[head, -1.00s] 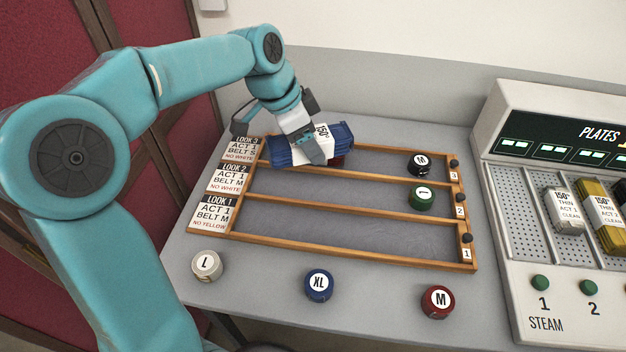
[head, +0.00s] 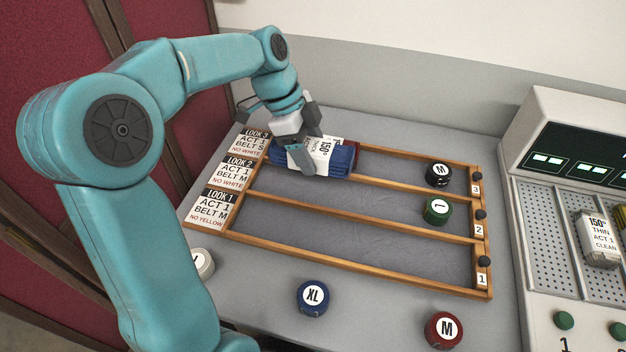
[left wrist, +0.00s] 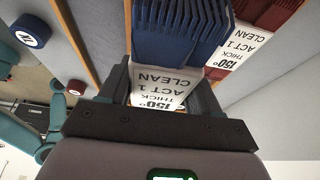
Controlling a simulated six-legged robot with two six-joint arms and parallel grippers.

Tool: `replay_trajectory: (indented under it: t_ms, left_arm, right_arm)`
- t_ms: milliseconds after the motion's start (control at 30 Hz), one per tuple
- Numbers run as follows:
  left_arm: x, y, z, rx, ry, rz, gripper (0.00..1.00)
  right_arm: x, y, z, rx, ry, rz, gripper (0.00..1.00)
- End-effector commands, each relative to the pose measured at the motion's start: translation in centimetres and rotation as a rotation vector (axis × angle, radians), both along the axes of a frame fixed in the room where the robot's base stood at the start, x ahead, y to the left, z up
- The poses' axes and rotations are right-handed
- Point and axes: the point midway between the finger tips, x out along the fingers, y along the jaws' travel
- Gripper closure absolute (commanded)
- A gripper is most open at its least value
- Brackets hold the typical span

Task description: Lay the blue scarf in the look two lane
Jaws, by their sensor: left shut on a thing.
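The blue scarf (head: 340,165) is a folded bundle with a white label reading thick, act 1, clean. My left gripper (head: 301,162) is shut on it at its labelled end; the left wrist view shows the scarf (left wrist: 180,35) reaching out beyond the fingers. The scarf is over the left part of the rack, about at the rail between the look 3 and look 2 lanes. I cannot tell whether it touches the rack. The look two lane (head: 330,195) has its card (head: 239,172) at the left end and a green belt roll (head: 437,209) at the right. My right gripper is not in view.
A dark red scarf (left wrist: 265,15) lies close beside the blue one, on the look 3 side. A black roll (head: 438,174) is in the look 3 lane. White (head: 202,263), blue (head: 313,297) and red (head: 443,330) rolls stand in front. A steamer (head: 545,200) stands at right.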

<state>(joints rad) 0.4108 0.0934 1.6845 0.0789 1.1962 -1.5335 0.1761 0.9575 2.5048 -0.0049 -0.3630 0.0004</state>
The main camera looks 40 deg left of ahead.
Motion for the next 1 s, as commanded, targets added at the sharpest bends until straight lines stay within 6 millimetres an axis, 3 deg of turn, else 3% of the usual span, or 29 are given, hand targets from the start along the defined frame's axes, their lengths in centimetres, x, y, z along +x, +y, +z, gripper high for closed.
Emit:
replay_trajectory:
  t_ms: [100, 267, 500, 933, 967, 1000]
  left_arm:
    - [0.0, 0.0, -2.7, -0.001, 0.001, 0.001, 0.71]
    - [0.3, -0.1, -4.1, 0.0, 0.0, 0.0, 0.71]
    - [0.4, -0.1, -7.8, 0.0, 0.001, 0.0, 0.71]
    - [0.5, -0.1, -8.7, 0.001, -0.002, 0.001, 0.71]
    - [0.5, -0.1, -8.6, 0.002, -0.001, 0.001, 0.31]
    - [0.5, -0.1, -8.5, 0.002, -0.001, 0.001, 0.27]
  right_arm:
    - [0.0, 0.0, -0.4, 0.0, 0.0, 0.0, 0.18]
    - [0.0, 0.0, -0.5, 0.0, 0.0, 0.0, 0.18]
    - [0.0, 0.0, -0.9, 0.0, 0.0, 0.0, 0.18]
    - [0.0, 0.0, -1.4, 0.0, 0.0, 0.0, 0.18]
    - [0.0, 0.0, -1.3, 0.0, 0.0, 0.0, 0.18]
    - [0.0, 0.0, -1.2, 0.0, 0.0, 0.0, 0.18]
